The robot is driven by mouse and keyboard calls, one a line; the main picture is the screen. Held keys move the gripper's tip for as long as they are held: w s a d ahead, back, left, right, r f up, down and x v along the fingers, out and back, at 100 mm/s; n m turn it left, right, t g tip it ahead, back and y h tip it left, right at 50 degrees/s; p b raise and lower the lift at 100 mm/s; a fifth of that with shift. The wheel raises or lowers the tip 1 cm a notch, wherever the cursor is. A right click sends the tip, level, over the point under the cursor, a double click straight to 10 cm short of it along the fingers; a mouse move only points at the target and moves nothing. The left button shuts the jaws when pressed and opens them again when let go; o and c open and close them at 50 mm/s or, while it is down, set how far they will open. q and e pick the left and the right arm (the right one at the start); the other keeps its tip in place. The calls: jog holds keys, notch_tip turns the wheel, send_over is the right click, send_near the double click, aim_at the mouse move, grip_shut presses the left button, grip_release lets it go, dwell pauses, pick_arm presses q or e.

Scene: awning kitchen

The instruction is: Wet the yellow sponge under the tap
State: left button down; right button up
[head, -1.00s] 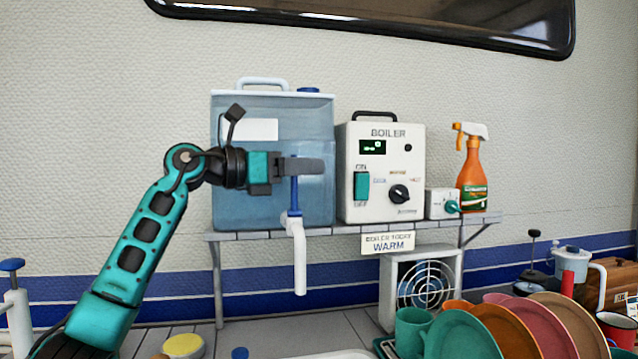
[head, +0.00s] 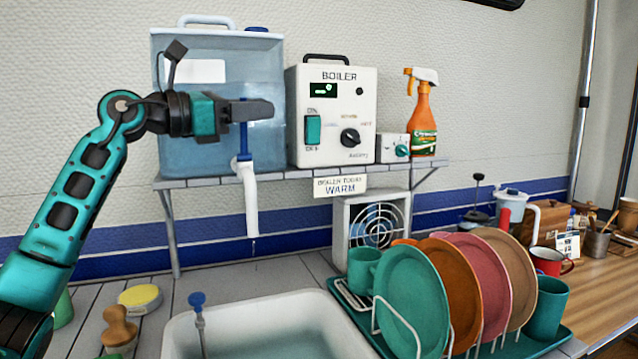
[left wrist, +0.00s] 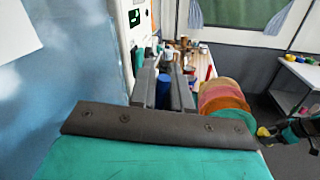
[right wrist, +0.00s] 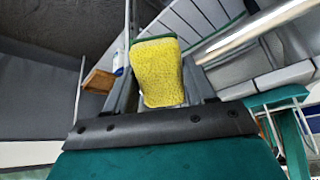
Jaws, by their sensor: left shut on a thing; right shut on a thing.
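The yellow sponge (right wrist: 158,78), with a green edge, is between the fingers of my right gripper (right wrist: 163,95) in the right wrist view. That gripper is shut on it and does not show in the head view. The white tap (head: 250,205) hangs from the blue water tank (head: 210,135), its spout pointing down near the sink (head: 320,312). A thin drip shows below the spout. My left gripper (head: 246,112) is shut on the tap's blue lever (head: 243,142); the lever also shows between its fingers in the left wrist view (left wrist: 163,92).
A boiler (head: 330,115) and a spray bottle (head: 423,120) stand on the shelf right of the tank. A dish rack (head: 365,310) with plates and mugs stands right of the sink. A round yellow item (head: 140,297) and a wooden-handled brush (head: 118,325) lie left of it.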

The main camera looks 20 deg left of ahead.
pick_arm(q)
jog(key=shift+s+d, duration=0.1)
jog(key=c, duration=1.2)
grip_release()
jog(key=shift+o, duration=0.2)
